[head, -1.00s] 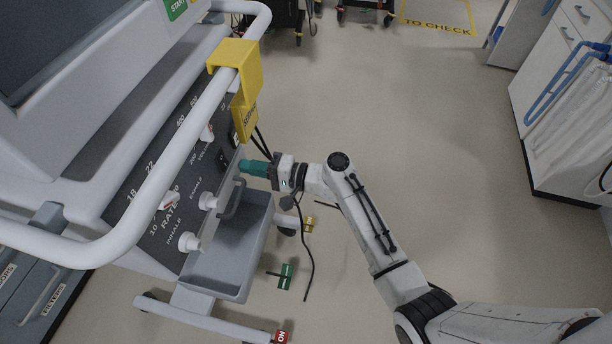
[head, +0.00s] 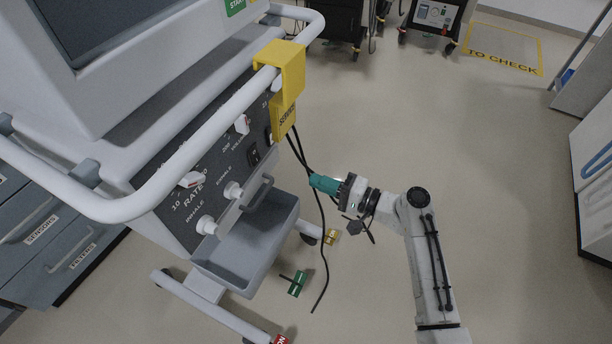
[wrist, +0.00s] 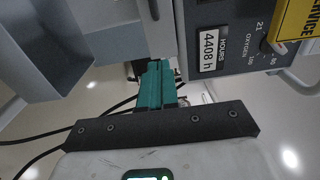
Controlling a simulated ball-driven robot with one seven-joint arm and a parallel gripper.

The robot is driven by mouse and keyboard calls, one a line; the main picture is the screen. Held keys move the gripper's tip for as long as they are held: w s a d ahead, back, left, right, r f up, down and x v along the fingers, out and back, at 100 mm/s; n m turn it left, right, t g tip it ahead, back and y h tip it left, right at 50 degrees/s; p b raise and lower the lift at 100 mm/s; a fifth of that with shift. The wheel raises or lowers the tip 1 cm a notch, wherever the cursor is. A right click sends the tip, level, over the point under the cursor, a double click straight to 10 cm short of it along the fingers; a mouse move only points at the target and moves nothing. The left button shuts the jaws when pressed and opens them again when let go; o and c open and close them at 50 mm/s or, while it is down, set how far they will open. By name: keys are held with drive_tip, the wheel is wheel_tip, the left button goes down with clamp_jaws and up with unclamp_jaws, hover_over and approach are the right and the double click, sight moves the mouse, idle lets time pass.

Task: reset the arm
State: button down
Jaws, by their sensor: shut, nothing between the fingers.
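My gripper (head: 318,183) has teal fingers and is shut with nothing between them. In the head view it hangs in the air just right of the ventilator (head: 215,165), apart from its front panel and pointing left toward it. In the wrist view the shut teal fingers (wrist: 154,85) point up the picture, with the ventilator's panel and its hours counter (wrist: 210,51) beyond and to the right. My arm comes in from the lower right, bent at the elbow.
A yellow service tag (head: 282,85) hangs on the white rail. A grey open tray (head: 250,240) juts from the ventilator. Black cables hang between the ventilator and my gripper. White cabinets (head: 592,190) stand at right.

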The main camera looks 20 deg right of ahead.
drive_tip(key=v, duration=0.3)
drive_tip(key=shift+s+d, duration=0.15)
drive_tip(key=shift+s, duration=0.05)
drive_tip(key=s+a+f+n+g+h+p, duration=0.2)
drive_tip(key=s+a+f+n+g, duration=0.15)
drive_tip(key=s, duration=0.25)
drive_tip(key=s+a+f+n+g+h+p, duration=0.1)
drive_tip(key=s+a+f+n+g, duration=0.1)
drive_tip(key=s+n+g, duration=0.3)
drive_tip(key=s+d+r+g+h+p, duration=0.2)
drive_tip(key=s+d+r+h, duration=0.1)
drive_tip(key=s, duration=0.6)
drive_tip(key=s+d+r+n+g+h+p, duration=0.1)
drive_tip(key=s+d+r+g+h, duration=0.1)
drive_tip(key=s+d+h, duration=0.3)
drive_tip(key=s, duration=0.4)
drive_tip(key=shift+r+h+p, duration=0.3)
drive_tip(key=shift+r+p, duration=0.05)
drive_tip(key=shift+g, duration=0.25)
